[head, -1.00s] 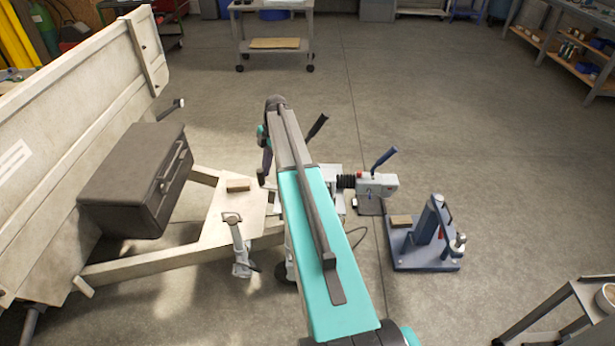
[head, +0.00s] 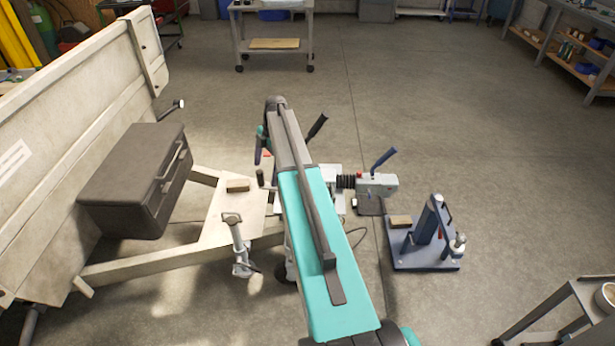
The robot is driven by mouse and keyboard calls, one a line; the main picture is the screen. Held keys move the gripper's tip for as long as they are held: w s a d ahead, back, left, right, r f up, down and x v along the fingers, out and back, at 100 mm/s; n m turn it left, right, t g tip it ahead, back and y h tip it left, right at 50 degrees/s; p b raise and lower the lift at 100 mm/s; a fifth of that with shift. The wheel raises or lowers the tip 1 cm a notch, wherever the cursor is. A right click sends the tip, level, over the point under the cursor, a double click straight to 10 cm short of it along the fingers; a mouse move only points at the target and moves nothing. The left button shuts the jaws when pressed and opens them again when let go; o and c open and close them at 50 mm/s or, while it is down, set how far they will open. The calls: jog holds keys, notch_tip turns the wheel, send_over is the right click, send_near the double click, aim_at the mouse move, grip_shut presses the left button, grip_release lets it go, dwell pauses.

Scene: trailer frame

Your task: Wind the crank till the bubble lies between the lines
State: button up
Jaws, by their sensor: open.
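My teal arm hides much of the trailer's front end. My gripper (head: 258,156) shows small and dark just left of the arm. It is open, with its fingertips hard to make out. A small dark upright handle (head: 261,178), perhaps the crank, stands just below it at the arm's left edge. I see no grip on it. A grey jack (head: 240,250) with a looped top stands beside the pale trailer frame (head: 215,222). No bubble or lines can be made out.
A dark box (head: 140,180) sits on the drawbar by the tilted trailer body (head: 70,120). A wood block (head: 238,185) lies on the frame plate. Right of the arm are a grey hitch unit (head: 378,186) and a blue stand (head: 425,250).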

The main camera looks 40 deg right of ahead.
jog(key=shift+r, duration=0.15)
notch_tip(320, 180, up, 8)
jog(key=p, duration=0.3)
dwell(0.5)
dwell(0.6)
jog(key=s+a+f+m+h, duration=0.1)
jog(key=s+a+f+m, duration=0.45)
jog(key=a, duration=0.55)
jog(key=s+a+f+m+h, duration=0.1)
jog(key=s+a+f+m, duration=0.45)
jog(key=a, duration=0.55)
jog(key=s+a+f+m+h, duration=0.1)
jog(key=s+a+f+m, duration=0.5)
jog(key=a, duration=0.5)
jog(key=s+f+g, duration=0.3)
jog(key=s+f, duration=0.6)
jog(key=s, duration=0.4)
jog(key=s+f+g, duration=0.3)
jog(key=s+f, duration=0.7)
jog(key=s, duration=0.3)
jog(key=shift+s+d+n, duration=0.15)
jog(key=shift+s+n, duration=0.1)
jog(key=shift+n, duration=0.15)
